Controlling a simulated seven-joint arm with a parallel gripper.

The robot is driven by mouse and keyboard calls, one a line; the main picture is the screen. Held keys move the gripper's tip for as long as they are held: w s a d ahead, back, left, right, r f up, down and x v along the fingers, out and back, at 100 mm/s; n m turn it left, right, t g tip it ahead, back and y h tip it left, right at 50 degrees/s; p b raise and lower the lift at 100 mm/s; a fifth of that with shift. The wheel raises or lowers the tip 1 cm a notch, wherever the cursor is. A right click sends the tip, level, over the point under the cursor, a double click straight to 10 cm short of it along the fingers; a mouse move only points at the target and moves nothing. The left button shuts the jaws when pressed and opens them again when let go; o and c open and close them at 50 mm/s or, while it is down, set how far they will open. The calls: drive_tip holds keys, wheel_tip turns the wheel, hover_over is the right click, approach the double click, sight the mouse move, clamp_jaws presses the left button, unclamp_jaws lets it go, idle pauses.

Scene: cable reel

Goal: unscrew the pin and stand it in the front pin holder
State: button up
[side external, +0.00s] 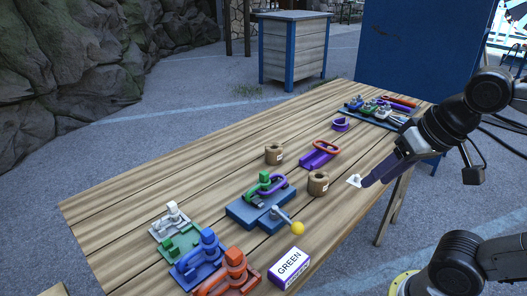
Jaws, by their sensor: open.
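My gripper (355,181) is open, with pale fingertips low over the right side of the table, right of the nearer wooden cylinder. No object shows between the fingers. Two short round wooden cylinders with dark tops stand on the table: a nearer one (318,185) and a farther one (274,154). I cannot tell for sure whether these are the pin holders. A blue base (250,212) carries a green block and a green oval loop (272,184). A grey crank with a yellow knob (297,228) sits at its right. I cannot single out the pin at this size.
White (171,218), blue (207,247) and orange (235,265) fixtures crowd the near left. A box reading GREEN (289,268) lies near the front edge. A purple piece (318,160), a purple ring (340,125) and a filled blue tray (352,105) sit farther back.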

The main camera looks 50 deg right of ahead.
drive_tip(key=w+r+m, duration=0.6)
drive_tip(key=w, duration=0.2)
drive_tip(key=m+g, duration=0.6)
drive_tip(key=m, duration=0.1)
hover_over(264, 173)
wheel_tip(264, 173, down, 13)
drive_tip(key=shift+f, duration=0.15)
drive_tip(key=shift+d+f, duration=0.1)
drive_tip(key=shift+f, duration=1.8)
drive_tip(key=shift+f, duration=2.4)
